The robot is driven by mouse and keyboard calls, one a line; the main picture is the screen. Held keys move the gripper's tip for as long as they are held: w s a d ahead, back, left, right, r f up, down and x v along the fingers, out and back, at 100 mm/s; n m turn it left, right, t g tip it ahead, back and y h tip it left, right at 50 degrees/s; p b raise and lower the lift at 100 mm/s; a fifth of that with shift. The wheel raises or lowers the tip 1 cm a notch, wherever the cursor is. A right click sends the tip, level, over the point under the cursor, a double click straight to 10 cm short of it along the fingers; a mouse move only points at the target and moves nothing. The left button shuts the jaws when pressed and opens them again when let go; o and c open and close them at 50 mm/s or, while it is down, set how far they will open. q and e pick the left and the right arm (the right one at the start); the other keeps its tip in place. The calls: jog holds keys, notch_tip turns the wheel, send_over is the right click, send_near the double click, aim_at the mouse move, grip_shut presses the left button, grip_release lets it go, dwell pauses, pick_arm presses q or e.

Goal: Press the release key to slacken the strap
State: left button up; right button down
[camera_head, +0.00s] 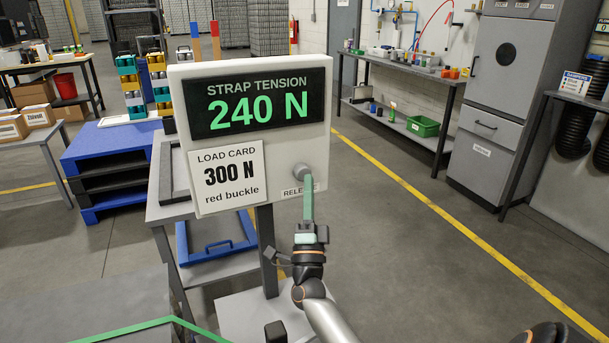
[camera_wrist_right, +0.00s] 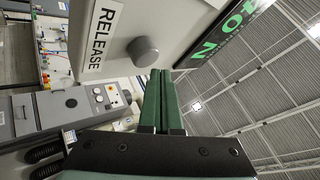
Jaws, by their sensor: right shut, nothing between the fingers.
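The release key (camera_head: 293,173) is a round grey button on the lower right of the white tension panel (camera_head: 320,125); it also shows in the right wrist view (camera_wrist_right: 143,51). A RELEASE label (camera_head: 299,190) sits below it. The panel's display (camera_head: 256,102) reads STRAP TENSION 240 N in green. My right gripper (camera_head: 308,180) is shut and empty, its green fingers pointing up beside the key. In the right wrist view the fingertips (camera_wrist_right: 160,73) are close to the key; I cannot tell if they touch. A green strap (camera_head: 135,329) runs along the bottom left. My left gripper is not in view.
A load card (camera_head: 230,178) on the panel reads 300 N, red buckle. Blue and black pallets (camera_head: 110,165) stand at left. A workbench (camera_head: 395,72) and grey cabinet (camera_head: 500,90) stand at the back right. The floor right of the panel is clear.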

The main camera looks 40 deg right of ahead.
jog(key=shift+w, duration=0.15)
dwell(0.7)
jog(key=shift+w+d, duration=0.15)
jog(key=shift+w, duration=0.1)
jog(key=shift+w+d+b, duration=0.25)
jog(key=shift+w+b, duration=0.65)
dwell(0.9)
jog(key=shift+s, duration=0.15)
jog(key=shift+s+a+p, duration=0.25)
jog(key=shift+s+p, duration=0.15)
jog(key=shift+s, duration=0.15)
jog(key=shift+s+a+p, duration=0.2)
jog(key=shift+s+p, duration=0.15)
jog(key=shift+s, duration=0.2)
jog(key=shift+s+a+p, duration=0.25)
jog(key=shift+s+p, duration=0.1)
jog(key=shift+s, duration=0.45)
jog(key=shift+s+a+p, duration=0.25)
jog(key=shift+s+p, duration=0.15)
jog(key=shift+s, duration=0.4)
jog(key=shift+s+a+p, duration=0.25)
jog(key=shift+s+p, duration=0.1)
jog(key=shift+s, duration=0.45)
